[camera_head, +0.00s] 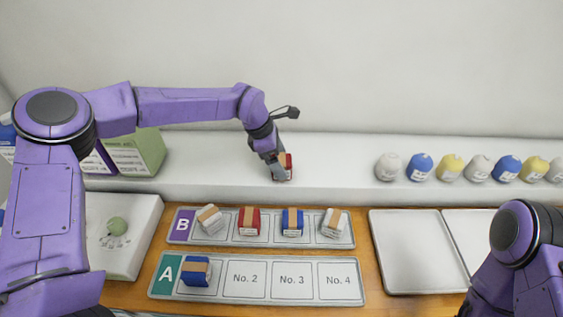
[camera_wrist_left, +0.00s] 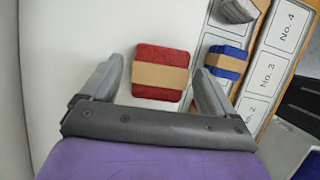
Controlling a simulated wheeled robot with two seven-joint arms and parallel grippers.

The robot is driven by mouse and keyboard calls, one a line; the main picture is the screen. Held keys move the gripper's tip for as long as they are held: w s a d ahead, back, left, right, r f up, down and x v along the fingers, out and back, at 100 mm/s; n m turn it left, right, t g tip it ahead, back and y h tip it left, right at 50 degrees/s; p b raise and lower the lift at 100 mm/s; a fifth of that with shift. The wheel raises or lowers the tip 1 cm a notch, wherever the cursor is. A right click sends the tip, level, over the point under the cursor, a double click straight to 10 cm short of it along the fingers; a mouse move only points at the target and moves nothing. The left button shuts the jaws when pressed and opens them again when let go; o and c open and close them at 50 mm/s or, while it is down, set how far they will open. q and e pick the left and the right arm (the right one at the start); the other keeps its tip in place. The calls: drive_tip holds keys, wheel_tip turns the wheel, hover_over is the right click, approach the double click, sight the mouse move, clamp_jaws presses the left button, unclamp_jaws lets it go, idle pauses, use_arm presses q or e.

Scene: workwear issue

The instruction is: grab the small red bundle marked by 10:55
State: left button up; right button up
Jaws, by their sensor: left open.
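A small red bundle with a tan band (camera_head: 287,167) stands on the white ledge at the back. My left gripper (camera_head: 277,172) is down at it, partly hiding it. In the left wrist view the red bundle (camera_wrist_left: 160,72) lies between the open fingers, with a gap at each side. A second red bundle (camera_head: 249,221) sits in tray B (camera_head: 181,226), second from the left. I can read no 10:55 mark on either one. My right gripper is out of view.
Tray B also holds two white bundles and a blue bundle (camera_head: 292,221). Tray A (camera_head: 166,275) holds a blue bundle (camera_head: 196,271); its other places are empty. Several rounded coloured items (camera_head: 419,167) line the ledge at right. A grey tray (camera_head: 415,250) is empty.

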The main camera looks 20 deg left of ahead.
use_arm(q)
drive_tip(key=shift+x, duration=1.2)
drive_tip(key=shift+r, duration=0.1)
drive_tip(key=c, duration=1.1)
drive_tip(key=shift+o, duration=0.2)
